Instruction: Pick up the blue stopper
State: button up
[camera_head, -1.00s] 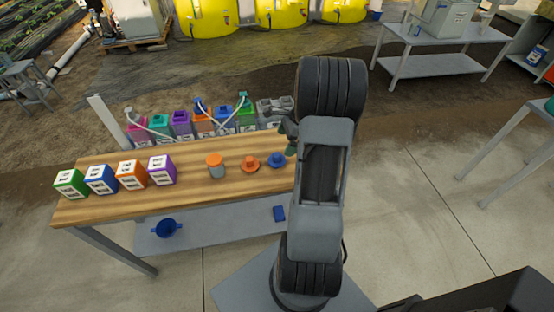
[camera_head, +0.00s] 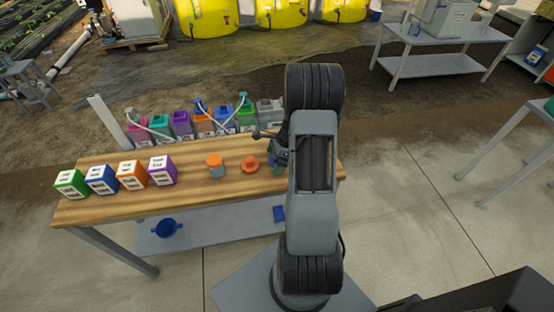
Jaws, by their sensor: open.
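The blue stopper stood at the right end of the row on the wooden bench (camera_head: 215,195) a second ago. It is now almost wholly hidden behind my gripper (camera_head: 276,160) and arm, so I cannot tell whether the fingers touch it. My gripper is open, low over that spot, just right of the orange stopper (camera_head: 250,164). Its fingertips are small and partly covered by my arm.
An orange-capped grey jar (camera_head: 216,167) stands left of the orange stopper. Labelled boxes, including a purple one (camera_head: 162,170), line the bench's left. Several coloured containers with hoses, one magenta (camera_head: 137,134), stand along the back. A blue funnel (camera_head: 166,228) lies on the lower shelf.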

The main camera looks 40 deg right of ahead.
jog(key=c, duration=1)
